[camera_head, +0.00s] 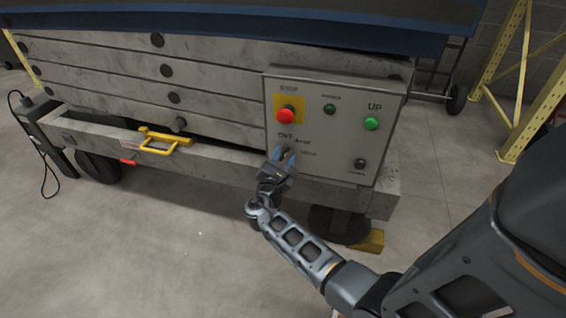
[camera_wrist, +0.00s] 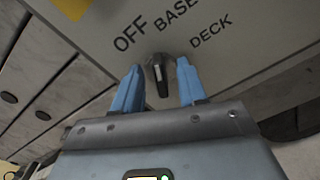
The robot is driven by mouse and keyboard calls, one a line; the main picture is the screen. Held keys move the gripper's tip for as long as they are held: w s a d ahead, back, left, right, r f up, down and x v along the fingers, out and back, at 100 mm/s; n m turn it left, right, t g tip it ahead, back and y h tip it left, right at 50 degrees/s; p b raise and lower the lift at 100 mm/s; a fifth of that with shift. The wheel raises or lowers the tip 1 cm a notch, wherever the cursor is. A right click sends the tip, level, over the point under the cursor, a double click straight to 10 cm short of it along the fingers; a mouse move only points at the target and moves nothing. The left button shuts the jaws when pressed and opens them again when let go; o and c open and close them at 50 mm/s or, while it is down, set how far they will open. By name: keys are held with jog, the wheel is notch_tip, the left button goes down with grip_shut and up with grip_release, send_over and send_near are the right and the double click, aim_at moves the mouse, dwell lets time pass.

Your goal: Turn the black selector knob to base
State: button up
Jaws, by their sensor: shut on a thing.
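The black selector knob (camera_wrist: 160,78) sits low on the grey control panel (camera_head: 334,144), with the labels OFF, BASE and DECK around it. In the wrist view its bar lies between my two blue fingers, with a pale mark near its upper end. I cannot tell for sure which label it points at. My gripper (camera_wrist: 160,70) is shut on the knob, one finger on each side. In the head view my gripper (camera_head: 284,154) reaches the panel's lower left and mostly hides the knob.
A red stop button (camera_head: 286,115) on a yellow plate is just above my gripper. A green UP button (camera_head: 371,123), a small green lamp (camera_head: 330,108) and a black button (camera_head: 360,163) are to the right. A yellow handle (camera_head: 160,142) juts out at left. The floor in front is clear.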

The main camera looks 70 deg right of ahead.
jog(key=shift+s+f+m+b, duration=0.1)
jog(key=shift+f+m+b, duration=0.05)
jog(key=shift+m+b, duration=1.15)
jog(key=shift+m, duration=0.4)
jog(key=o, duration=1)
jog(key=a+p, duration=0.1)
jog(key=a, duration=0.6)
jog(key=shift+s+a, duration=0.3)
jog(key=shift+a, duration=0.1)
